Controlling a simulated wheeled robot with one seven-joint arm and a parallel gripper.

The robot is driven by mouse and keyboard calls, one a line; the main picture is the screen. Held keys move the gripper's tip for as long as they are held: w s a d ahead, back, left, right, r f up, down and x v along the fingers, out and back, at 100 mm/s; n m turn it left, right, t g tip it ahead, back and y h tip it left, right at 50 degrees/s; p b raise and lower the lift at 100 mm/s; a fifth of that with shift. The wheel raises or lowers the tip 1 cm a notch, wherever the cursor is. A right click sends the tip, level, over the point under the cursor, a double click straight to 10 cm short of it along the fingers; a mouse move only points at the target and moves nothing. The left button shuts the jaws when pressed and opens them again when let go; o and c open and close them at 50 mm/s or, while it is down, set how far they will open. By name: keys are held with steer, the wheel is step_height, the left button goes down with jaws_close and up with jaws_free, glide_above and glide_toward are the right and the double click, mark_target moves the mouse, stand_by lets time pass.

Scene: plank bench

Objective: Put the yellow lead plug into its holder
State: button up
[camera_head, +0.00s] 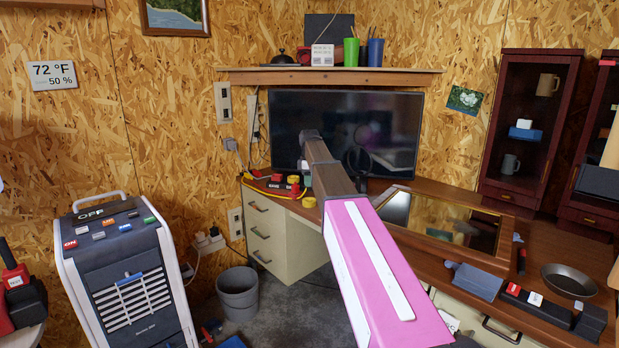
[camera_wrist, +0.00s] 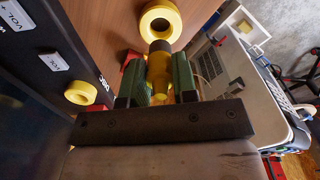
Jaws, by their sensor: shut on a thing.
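The yellow lead plug (camera_wrist: 159,74) is between the green-padded fingers of my gripper (camera_wrist: 158,82) in the wrist view. The gripper is shut on it. The plug's dark grey end points towards a thick yellow ring (camera_wrist: 146,20), which looks like the holder, on the brown bench top. The plug end overlaps the ring's near edge in this view; I cannot tell whether they touch. In the head view a yellow round piece (camera_head: 309,202), likely this ring, shows at the bench's left front.
A dark box with white labels (camera_wrist: 56,62) and a yellow knob (camera_wrist: 80,92) is left of the gripper in the wrist view. In the head view, red and yellow leads (camera_head: 262,186) lie on the bench's left end, before a black monitor (camera_head: 290,120).

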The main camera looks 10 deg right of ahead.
steer(key=shift+f, duration=1.5)
steer(key=shift+f, duration=1.55)
steer(key=o, duration=1)
steer(key=shift+r, duration=0.1)
step_height(320, 180, up, 11)
steer(key=shift+f, duration=0.2)
steer(key=shift+s, duration=0.15)
